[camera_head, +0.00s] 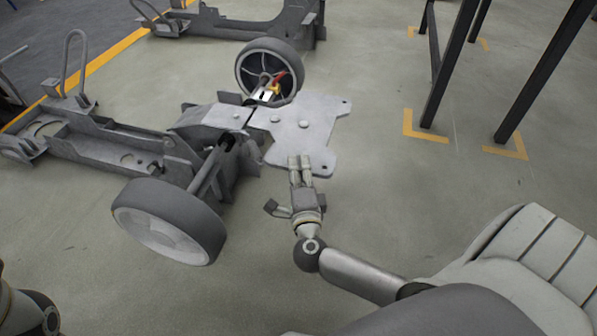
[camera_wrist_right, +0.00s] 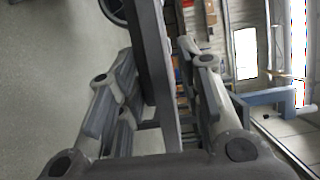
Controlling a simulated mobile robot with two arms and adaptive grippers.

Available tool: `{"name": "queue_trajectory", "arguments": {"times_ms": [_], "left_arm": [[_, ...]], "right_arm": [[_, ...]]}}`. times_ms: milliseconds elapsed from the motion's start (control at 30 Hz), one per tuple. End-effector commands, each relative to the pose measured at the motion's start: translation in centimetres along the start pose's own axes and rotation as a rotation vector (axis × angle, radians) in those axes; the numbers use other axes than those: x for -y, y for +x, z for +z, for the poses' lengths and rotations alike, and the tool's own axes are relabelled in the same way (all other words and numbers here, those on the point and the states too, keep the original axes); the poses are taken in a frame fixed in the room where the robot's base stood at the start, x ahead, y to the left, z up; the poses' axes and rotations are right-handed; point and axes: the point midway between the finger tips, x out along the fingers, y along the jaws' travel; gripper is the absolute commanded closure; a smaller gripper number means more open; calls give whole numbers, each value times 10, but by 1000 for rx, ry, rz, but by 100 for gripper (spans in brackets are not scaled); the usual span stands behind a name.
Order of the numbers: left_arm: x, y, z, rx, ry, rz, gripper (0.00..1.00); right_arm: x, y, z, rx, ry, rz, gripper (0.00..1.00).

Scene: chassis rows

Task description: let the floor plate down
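The floor plate (camera_head: 318,115) is a flat grey metal sheet with holes and a notched outline. In the head view it extends right from the chassis (camera_head: 120,150), between the two wheels, and looks about level; its height above the floor is hard to judge. My right gripper (camera_head: 299,165) is at its near edge. In the right wrist view the plate (camera_wrist_right: 155,60) shows edge-on between the fingers of my right gripper (camera_wrist_right: 158,75). The fingers are apart, with a visible gap beside the plate on the right. My left gripper is not in view; only part of my left arm shows.
A near wheel (camera_head: 170,222) and a far wheel (camera_head: 270,70) flank the plate. Another chassis (camera_head: 235,28) stands behind. Dark rack legs (camera_head: 450,65) stand at the upper right inside yellow floor marks (camera_head: 425,130). The floor right of the plate is clear.

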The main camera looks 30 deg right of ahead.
Motion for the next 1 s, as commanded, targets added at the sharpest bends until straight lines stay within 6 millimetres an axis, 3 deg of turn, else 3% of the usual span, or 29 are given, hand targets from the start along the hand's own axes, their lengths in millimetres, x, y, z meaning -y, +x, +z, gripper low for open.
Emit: {"name": "queue_trajectory", "arguments": {"times_ms": [367,633,1000], "left_arm": [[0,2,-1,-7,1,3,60],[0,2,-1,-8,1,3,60],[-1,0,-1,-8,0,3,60]], "right_arm": [[0,6,0,0,0,0,67],[0,6,0,0,0,0,100],[-2,5,0,0,3,0,100]]}}
